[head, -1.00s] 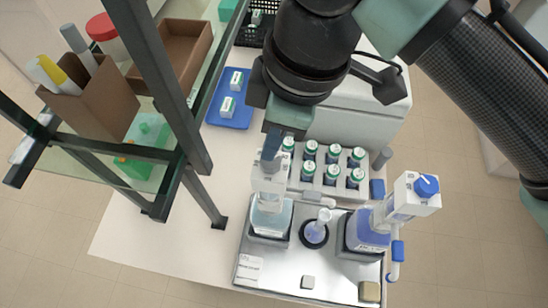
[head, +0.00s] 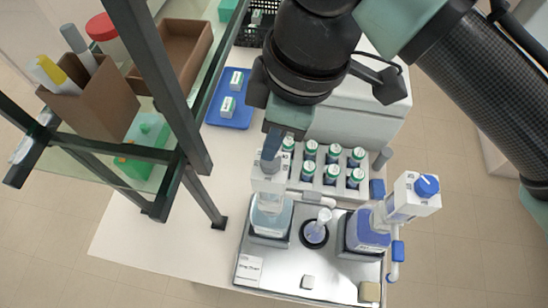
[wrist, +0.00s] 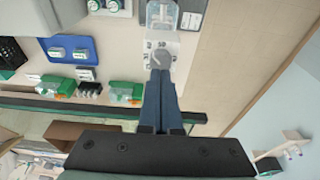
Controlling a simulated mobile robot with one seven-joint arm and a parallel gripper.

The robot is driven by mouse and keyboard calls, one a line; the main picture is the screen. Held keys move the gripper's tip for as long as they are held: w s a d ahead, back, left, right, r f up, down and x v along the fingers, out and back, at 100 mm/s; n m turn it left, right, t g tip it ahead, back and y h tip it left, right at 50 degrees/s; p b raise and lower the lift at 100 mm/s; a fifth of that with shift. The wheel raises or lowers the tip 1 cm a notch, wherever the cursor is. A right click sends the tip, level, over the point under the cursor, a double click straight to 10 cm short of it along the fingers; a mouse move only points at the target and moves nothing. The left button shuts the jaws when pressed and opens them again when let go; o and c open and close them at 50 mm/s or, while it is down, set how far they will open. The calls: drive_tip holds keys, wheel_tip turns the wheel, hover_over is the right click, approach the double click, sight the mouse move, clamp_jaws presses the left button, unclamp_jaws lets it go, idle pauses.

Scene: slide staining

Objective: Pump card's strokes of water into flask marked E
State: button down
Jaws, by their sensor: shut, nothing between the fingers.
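My gripper (head: 270,163) is shut and empty, with its fingertips pointing down at the top of the left bottle-top dispenser (head: 268,184). In the wrist view the closed fingers (wrist: 161,73) meet or nearly meet the white dispenser head (wrist: 162,42); contact is hard to tell. This dispenser sits on a bottle of pale, clear liquid (head: 270,216). A small flask (head: 317,228) stands in a dark ring between the two dispenser bottles; its marking is unreadable. A white card (head: 249,268) lies at the tray's front left, its print too small to read.
The right dispenser (head: 414,197) has a blue knob and a bottle of blue liquid (head: 366,232). A rack of several green-capped bottles (head: 325,186) stands behind the metal tray (head: 283,275). A dark shelf frame (head: 165,85) rises at left. Bare bench lies left of the tray.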

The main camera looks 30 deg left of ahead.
sight(272, 163)
idle(0.3)
drive_tip(key=shift+f+b, duration=1.7)
drive_tip(key=shift+f, duration=0.75)
drive_tip(key=shift+s+f, duration=0.1)
drive_tip(key=shift+f, duration=0.05)
drive_tip(key=shift+r+p, duration=2.35)
drive_tip(key=shift+r, duration=0.25)
drive_tip(key=shift+f, duration=0.25)
drive_tip(key=shift+f+b, duration=1.8)
drive_tip(key=shift+f, duration=0.55)
